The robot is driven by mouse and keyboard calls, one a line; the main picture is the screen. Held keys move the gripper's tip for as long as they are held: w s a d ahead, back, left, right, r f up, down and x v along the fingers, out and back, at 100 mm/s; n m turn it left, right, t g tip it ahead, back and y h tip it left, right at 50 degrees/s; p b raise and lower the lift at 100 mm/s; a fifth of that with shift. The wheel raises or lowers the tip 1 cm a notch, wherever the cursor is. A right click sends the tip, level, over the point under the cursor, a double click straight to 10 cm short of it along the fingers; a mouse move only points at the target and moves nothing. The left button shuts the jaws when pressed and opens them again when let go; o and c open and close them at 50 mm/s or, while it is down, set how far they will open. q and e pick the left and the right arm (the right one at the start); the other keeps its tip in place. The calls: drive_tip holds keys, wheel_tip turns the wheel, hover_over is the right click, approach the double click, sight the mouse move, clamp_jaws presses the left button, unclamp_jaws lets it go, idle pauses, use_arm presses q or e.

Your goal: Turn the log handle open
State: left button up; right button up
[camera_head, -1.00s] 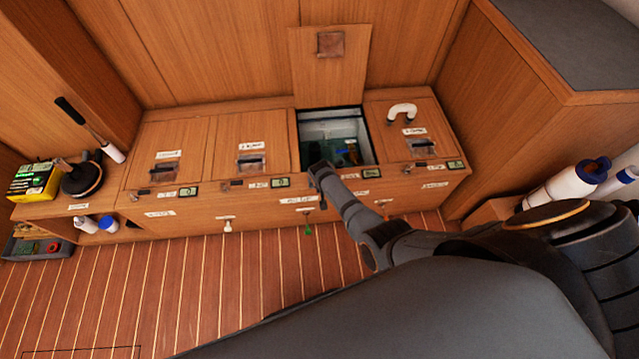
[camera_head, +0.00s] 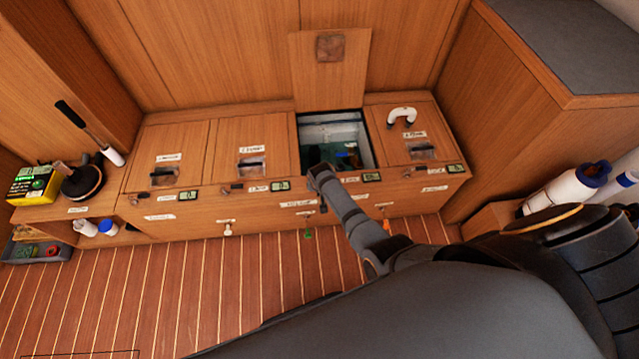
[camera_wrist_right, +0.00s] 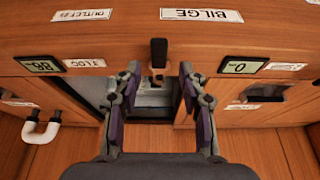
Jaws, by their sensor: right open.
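A dark handle (camera_wrist_right: 158,52) sits on the wooden bench front, near a label reading LOG (camera_wrist_right: 85,63), in the right wrist view. My right gripper (camera_wrist_right: 160,72) is open, one finger on each side of the handle's line; I cannot tell whether either finger touches it. In the head view my right gripper (camera_head: 318,172) is at the front edge of the open compartment (camera_head: 335,118), and it hides most of the handle there. My left gripper is not in view.
The compartment's lid (camera_head: 329,70) stands raised behind the opening. A white bent pipe (camera_head: 402,113) is on the hatch to the right. Small displays (camera_head: 372,177) line the front edge. Colored valve handles (camera_head: 308,233) hang below. The striped floor (camera_head: 190,290) is clear.

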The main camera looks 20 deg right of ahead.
drive_tip(key=v, duration=1)
drive_tip(key=s+d+f+n+g, duration=0.2)
drive_tip(key=s+d+f+n, duration=0.1)
drive_tip(key=s+f, duration=1.75)
drive_tip(key=s+d+f, duration=0.2)
drive_tip(key=s+f, duration=0.1)
drive_tip(key=s, duration=0.4)
drive_tip(key=s+d+f+g, duration=0.1)
drive_tip(key=s+d+f, duration=0.1)
drive_tip(key=s+f, duration=0.3)
drive_tip(key=s+d+f, duration=0.2)
drive_tip(key=s, duration=0.6)
use_arm(q)
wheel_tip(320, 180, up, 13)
drive_tip(key=p, duration=1.3)
use_arm(e)
wheel_tip(320, 180, up, 13)
drive_tip(key=shift+n, duration=0.3)
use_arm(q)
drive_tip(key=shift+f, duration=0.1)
use_arm(e)
drive_tip(key=shift+f, duration=0.15)
drive_tip(key=shift+c, duration=0.3)
